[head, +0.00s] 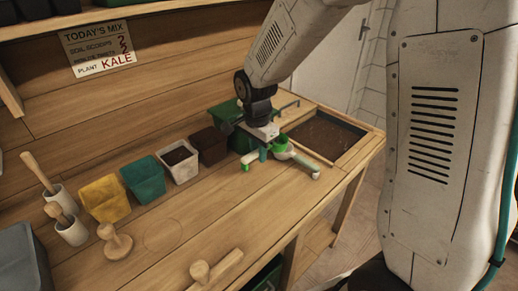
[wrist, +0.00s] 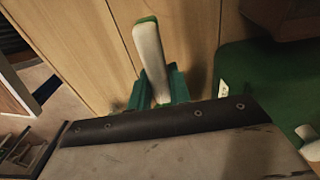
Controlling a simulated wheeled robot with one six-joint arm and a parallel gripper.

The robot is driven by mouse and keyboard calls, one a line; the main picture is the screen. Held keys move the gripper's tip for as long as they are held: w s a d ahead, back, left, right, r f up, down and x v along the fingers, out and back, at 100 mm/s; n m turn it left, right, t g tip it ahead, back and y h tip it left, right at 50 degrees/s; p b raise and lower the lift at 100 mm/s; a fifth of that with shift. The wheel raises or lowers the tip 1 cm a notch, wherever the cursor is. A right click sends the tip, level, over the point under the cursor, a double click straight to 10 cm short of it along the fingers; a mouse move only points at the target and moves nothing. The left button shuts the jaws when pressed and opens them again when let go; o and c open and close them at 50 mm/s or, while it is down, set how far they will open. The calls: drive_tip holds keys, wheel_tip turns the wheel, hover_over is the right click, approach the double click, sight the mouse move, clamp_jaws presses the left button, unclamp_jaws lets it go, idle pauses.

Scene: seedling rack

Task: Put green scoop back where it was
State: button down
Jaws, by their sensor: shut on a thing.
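My gripper (head: 263,153) is low over the right part of the bench, in front of a green bin (head: 222,118). Its teal fingers also show in the wrist view (wrist: 160,88), shut on the green scoop's pale, green-tipped handle (wrist: 150,48). In the head view this handle (head: 256,165) points left from the fingers. The wrist view hides the scoop's bowl behind my gripper's body. A pale and green piece (head: 300,164) shows just right of the fingers; I cannot tell whether it belongs to the held scoop. Whether the scoop touches the bench is unclear.
Yellow (head: 104,198), teal (head: 144,178), white (head: 180,161) and brown (head: 209,146) pots stand in a row left of the green bin. A soil tray (head: 352,156) is at right. A wooden stamp (head: 116,243) and another wooden tool (head: 216,272) lie nearer. The bench front-centre is clear.

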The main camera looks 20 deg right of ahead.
drive_tip(key=c, duration=1.3)
unclamp_jaws()
wheel_tip(320, 180, up, 13)
drive_tip(key=shift+s+a+r, duration=0.2)
drive_tip(key=s+d+r+n, duration=0.1)
drive_tip(key=s+n, duration=0.5)
drive_tip(key=s, duration=0.7)
drive_tip(key=s+d+r+n+t, duration=0.1)
drive_tip(key=s+d+n, duration=0.3)
drive_tip(key=s, duration=0.9)
drive_tip(key=r+n, duration=0.1)
drive_tip(key=n, duration=0.2)
drive_tip(key=shift+s+d+y, duration=0.25)
drive_tip(key=shift+s+y, duration=0.05)
drive_tip(key=shift+s, duration=0.05)
